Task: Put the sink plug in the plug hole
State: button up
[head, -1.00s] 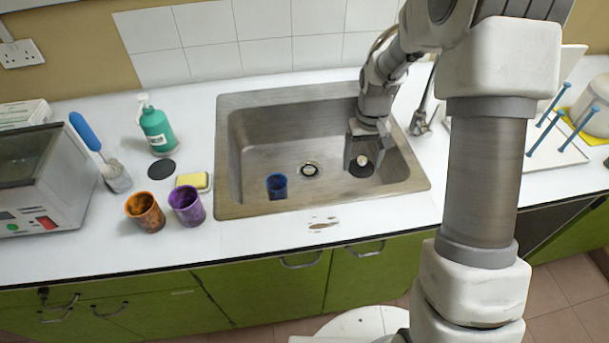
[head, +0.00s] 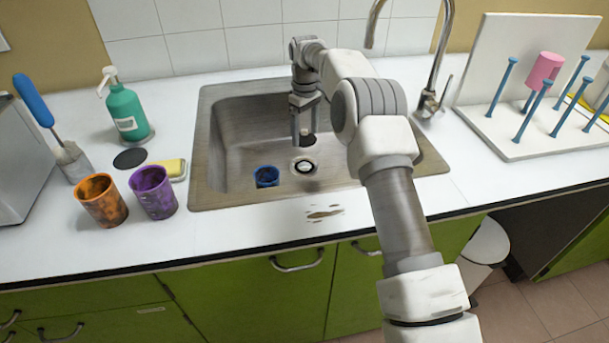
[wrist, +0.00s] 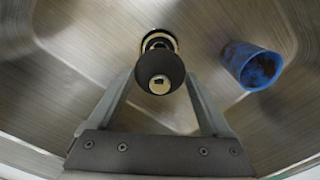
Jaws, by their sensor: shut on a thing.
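The sink plug is a black disc with a pale metal knob. In the wrist view the plug (wrist: 160,73) is between my fingertips, and my gripper (wrist: 158,85) is shut on it. In the head view my gripper (head: 303,132) points down inside the metal sink, with the dark plug (head: 310,139) at its tips. The plug hole (head: 305,166) is in the sink floor, nearer the front than the gripper in the head view. In the wrist view the hole (wrist: 159,39) shows just beyond the plug, partly hidden by it. The plug appears held above the floor; the height is unclear.
A blue cup (head: 267,177) is in the sink, left of the hole; it also shows in the wrist view (wrist: 250,66). The sink walls (head: 225,150) surround my gripper. Orange (head: 101,200) and purple (head: 153,192) cups stand on the counter at left. A tap (head: 435,70) rises behind right.

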aim_at(305, 167)
notch_tip(305, 167, down, 10)
jog(key=b, duration=0.2)
jog(key=shift+b, duration=0.4)
jog(key=shift+f, duration=0.15)
jog(key=o, duration=1.3)
